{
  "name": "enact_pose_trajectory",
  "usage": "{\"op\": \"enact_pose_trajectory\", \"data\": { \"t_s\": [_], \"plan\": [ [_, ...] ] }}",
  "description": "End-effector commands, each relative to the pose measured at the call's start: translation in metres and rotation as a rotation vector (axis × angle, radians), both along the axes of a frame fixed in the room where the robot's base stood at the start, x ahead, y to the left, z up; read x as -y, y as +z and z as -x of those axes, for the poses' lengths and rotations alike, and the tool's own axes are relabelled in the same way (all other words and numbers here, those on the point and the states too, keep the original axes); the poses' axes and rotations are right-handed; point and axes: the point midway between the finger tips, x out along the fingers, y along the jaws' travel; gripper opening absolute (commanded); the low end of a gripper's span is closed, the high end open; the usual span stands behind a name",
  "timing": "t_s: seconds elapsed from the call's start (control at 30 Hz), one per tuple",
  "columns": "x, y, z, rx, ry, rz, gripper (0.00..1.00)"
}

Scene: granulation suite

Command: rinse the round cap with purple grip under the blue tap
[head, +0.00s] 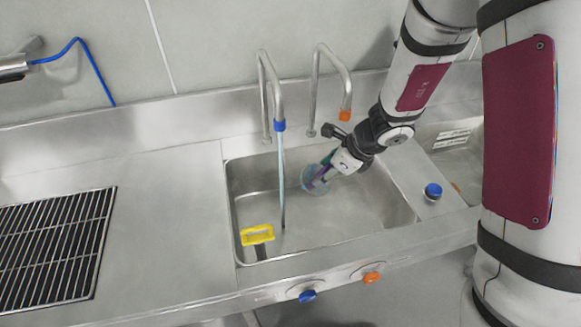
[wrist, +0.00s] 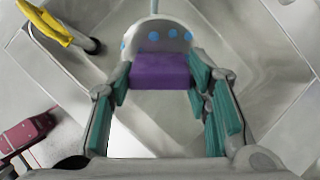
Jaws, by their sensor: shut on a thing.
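My gripper (head: 322,178) is over the sink basin (head: 375,215), shut on the purple grip (wrist: 160,70) of the round cap. The cap (wrist: 155,38) is pale with blue dots and lies beyond the grip in the wrist view. In the head view the translucent cap (head: 308,181) is partly hidden by the fingers. The blue tap (head: 279,125) has a blue-tipped spout. A thin water stream (head: 282,180) falls from it into the basin. The cap appears to the right of the stream in the head view, apart from it.
An orange-tipped tap (head: 345,114) stands to the right. Blue (head: 308,296) and orange (head: 372,277) knobs are on the front. A blue-topped item (head: 433,191) stands on the right rim. A black rack (head: 55,245) lies left.

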Motion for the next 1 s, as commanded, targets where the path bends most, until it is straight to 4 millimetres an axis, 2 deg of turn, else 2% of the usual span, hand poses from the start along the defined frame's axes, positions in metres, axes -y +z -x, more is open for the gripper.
{"op": "enact_pose_trajectory", "data": {
  "t_s": [0.17,0.7,1.0],
  "plan": [
    [0.004,0.006,0.003,0.002,-0.002,0.0,0.06],
    [0.035,0.036,0.027,0.002,-0.001,0.0,0.06],
    [0.041,0.041,0.029,0.001,0.0,0.0,0.06]
  ]
}}
